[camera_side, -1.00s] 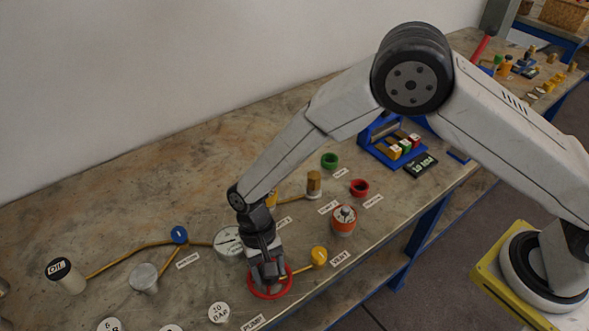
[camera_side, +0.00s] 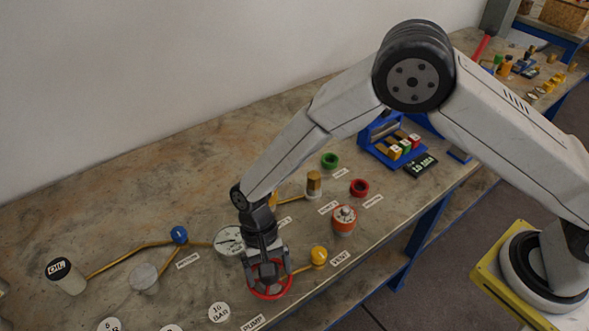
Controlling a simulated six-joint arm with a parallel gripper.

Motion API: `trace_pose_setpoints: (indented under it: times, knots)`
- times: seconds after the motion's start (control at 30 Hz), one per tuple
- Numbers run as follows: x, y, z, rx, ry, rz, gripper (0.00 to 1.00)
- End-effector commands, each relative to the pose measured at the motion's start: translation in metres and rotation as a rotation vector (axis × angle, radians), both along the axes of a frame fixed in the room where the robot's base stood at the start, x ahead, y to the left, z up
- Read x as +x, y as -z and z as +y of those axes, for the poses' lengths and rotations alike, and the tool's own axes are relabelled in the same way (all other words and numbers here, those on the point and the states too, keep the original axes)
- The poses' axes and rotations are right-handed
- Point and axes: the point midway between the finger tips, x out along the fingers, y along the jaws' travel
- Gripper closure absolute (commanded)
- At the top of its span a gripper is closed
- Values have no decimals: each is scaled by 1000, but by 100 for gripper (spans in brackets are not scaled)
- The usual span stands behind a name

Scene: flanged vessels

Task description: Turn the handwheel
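The red handwheel (camera_side: 271,295) lies near the front edge of the bench, beside the label reading PUMP. My gripper (camera_side: 269,276) points down over it, with its fingers spread toward opposite sides of the wheel. The gripper looks open, and its fingers hide part of the wheel's rim and middle. I cannot tell whether the fingertips touch the rim.
A yellow knob (camera_side: 319,255) on a brass pipe stands just right of the wheel. A round gauge (camera_side: 230,241) sits behind my gripper. An orange-red vessel (camera_side: 344,219) stands farther right. A white disc (camera_side: 219,312) lies to the left.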

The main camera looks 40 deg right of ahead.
Motion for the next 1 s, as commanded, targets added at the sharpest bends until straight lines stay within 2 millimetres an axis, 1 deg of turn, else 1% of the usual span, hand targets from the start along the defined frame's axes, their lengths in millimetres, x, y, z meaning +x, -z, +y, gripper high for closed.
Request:
trace_pose_setpoints:
  times: [0.17, 0.27, 0.37, 0.8, 1.0]
  knots:
    - [1, -2, 0, 1, 0, -1, 4]
    - [3, -6, 0, 1, 1, -2, 4]
    - [6, -14, -1, 2, 0, -2, 4]
    - [26, -63, -7, 0, 0, -2, 4]
    - [29, -72, -8, 1, 0, -1, 4]
